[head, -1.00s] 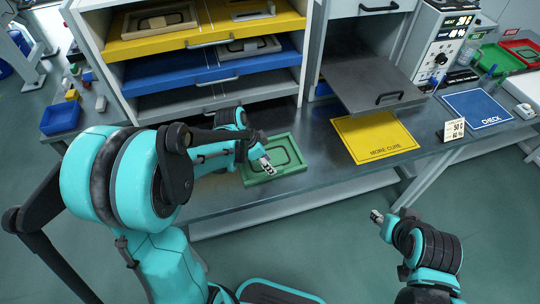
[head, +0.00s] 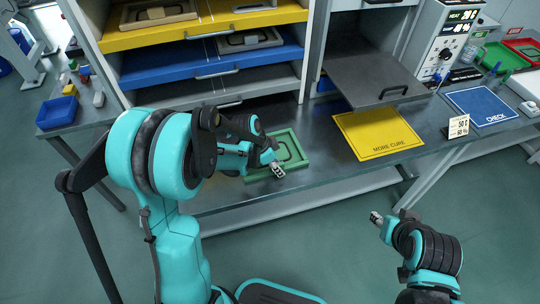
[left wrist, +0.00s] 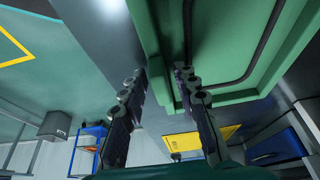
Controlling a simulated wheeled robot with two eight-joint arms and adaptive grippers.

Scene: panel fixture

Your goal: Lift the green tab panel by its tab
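The green panel (head: 299,158), a shallow frame with a dark outline inside, lies on the dark bench top below the shelves. It fills the upper right of the left wrist view (left wrist: 226,93). The tab cannot be made out clearly. My right gripper (head: 376,217) is in front of the bench, away from the panel; its fingers are too small to judge.
A yellow MORE CURE mat (head: 378,135) lies to the panel's right, under a grey drawer (head: 365,76). A blue CHECK mat (head: 482,106) and a small sign (head: 458,126) are farther right. Shelves with yellow, blue and grey trays (head: 190,95) stand behind.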

